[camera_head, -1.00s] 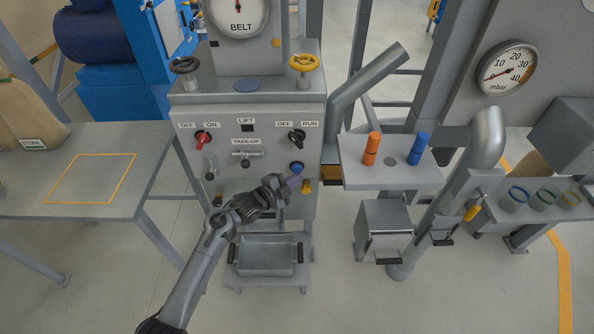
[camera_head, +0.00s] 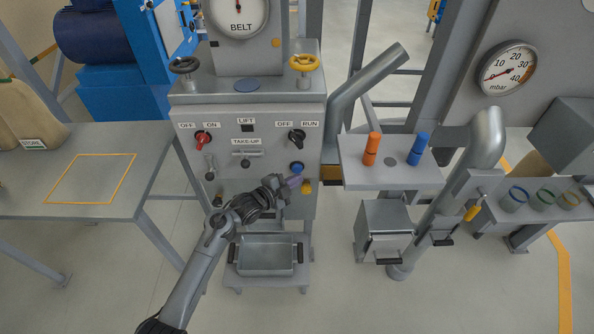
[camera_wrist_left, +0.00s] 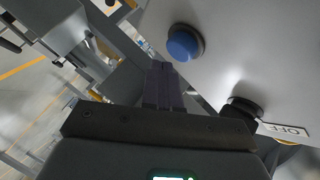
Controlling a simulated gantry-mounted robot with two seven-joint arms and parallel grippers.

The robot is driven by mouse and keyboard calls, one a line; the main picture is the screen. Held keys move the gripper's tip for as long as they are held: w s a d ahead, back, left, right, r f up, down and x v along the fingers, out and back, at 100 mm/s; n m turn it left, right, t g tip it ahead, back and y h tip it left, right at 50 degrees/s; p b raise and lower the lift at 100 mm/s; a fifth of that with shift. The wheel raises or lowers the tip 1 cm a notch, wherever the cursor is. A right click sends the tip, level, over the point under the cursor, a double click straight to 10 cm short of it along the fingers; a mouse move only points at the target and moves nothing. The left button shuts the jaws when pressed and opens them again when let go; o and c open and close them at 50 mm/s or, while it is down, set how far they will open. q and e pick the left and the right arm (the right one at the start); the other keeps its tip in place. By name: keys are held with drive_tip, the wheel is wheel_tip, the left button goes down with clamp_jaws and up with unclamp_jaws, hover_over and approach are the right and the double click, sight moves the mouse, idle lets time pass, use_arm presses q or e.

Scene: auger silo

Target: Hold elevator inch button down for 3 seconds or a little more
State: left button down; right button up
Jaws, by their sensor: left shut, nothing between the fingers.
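The control panel (camera_head: 262,187) of the elevator stands in the middle of the head view. A round blue button (camera_head: 297,168) sits on its lower right, below the black OFF/RUN knob (camera_head: 297,137). The blue button also shows in the left wrist view (camera_wrist_left: 184,43), standing out from the panel in a dark collar. My left gripper (camera_head: 294,181) is shut and empty, with its fingertips just below the blue button. In the left wrist view its fingers (camera_wrist_left: 162,85) end short of the button, apparently apart from it. My right gripper is not in view.
A yellow part (camera_head: 307,187) sits on the panel just below and right of my fingers. A red OFF/ON knob (camera_head: 203,138) and a take-up lever (camera_head: 246,155) are further left. A shelf (camera_head: 391,176) with orange and blue cylinders juts out at right. A metal bin (camera_head: 266,256) stands below.

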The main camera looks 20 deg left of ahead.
use_arm(q)
drive_tip(key=shift+w, duration=0.15)
idle(0.5)
drive_tip(key=shift+w+a, duration=0.15)
drive_tip(key=shift+w, duration=0.1)
drive_tip(key=shift+w+a+b, duration=0.15)
drive_tip(key=shift+w+b, duration=0.2)
drive_tip(key=shift+b, duration=0.15)
idle(0.6)
drive_tip(key=shift+w, duration=0.1)
idle(2.4)
idle(0.7)
idle(0.6)
